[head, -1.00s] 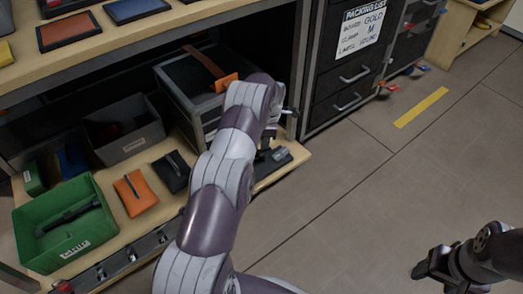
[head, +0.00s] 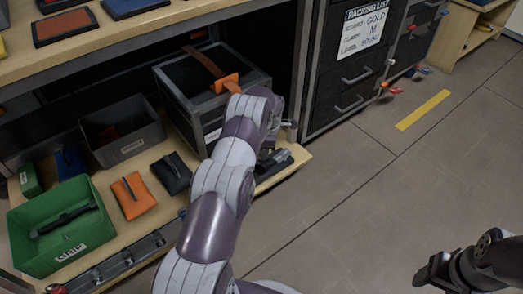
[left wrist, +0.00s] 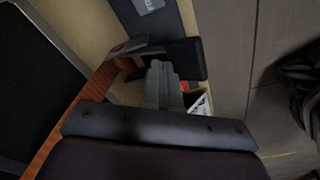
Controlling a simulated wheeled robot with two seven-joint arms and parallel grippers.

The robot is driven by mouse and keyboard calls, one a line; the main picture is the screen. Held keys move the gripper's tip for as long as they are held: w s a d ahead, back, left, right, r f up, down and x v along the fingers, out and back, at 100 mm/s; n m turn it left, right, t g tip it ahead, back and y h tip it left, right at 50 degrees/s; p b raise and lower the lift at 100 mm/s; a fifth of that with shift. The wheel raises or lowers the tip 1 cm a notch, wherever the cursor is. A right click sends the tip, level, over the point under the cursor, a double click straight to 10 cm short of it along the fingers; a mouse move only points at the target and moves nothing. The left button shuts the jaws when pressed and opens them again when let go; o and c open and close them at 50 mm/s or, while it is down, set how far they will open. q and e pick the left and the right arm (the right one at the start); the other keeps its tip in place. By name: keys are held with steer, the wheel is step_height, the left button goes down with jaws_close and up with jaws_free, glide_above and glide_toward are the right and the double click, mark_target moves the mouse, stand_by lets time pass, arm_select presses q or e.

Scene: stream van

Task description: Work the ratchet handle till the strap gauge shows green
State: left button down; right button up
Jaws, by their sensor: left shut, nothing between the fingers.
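An orange strap (head: 203,62) runs over a grey-framed crate (head: 178,92) on the lower shelf and ends at an orange piece on its rim. In the left wrist view the orange-brown strap (left wrist: 82,112) runs down the left. A dark, bar-like part (left wrist: 186,58), perhaps the ratchet handle, lies just beyond the fingertips; I cannot tell if they touch. My left gripper (left wrist: 162,78) is shut and empty at the crate's front right. In the head view my arm mostly hides it. A small red-and-white patch (left wrist: 198,103) shows beside the fingers; no gauge reading is legible. My right gripper (head: 430,272) hangs over the floor.
A green bin (head: 88,246), an orange pouch (head: 133,195), a black pouch (head: 172,173) and a grey bin (head: 128,150) stand left of the crate. A dark drawer cabinet (head: 345,105) is at right. The floor (head: 350,200) in front is clear.

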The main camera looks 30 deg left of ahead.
arm_select(q)
steer(key=shift+d, duration=0.1)
steer(key=shift+w+d+r, duration=0.1)
steer(key=shift+w+d, duration=0.15)
steer(key=shift+w+d+r, duration=0.25)
steer(key=shift+w+d, duration=0.05)
steer(key=shift+d, duration=0.2)
steer(key=shift+w+d+r, duration=0.2)
steer(key=shift+w+d, duration=0.1)
steer(key=shift+d, duration=0.15)
step_height(320, 180, up, 13)
steer(key=d+p, duration=0.1)
steer(key=p, duration=1.5)
steer(key=shift+w+f+p, duration=0.2)
steer(key=shift+w+p, duration=0.15)
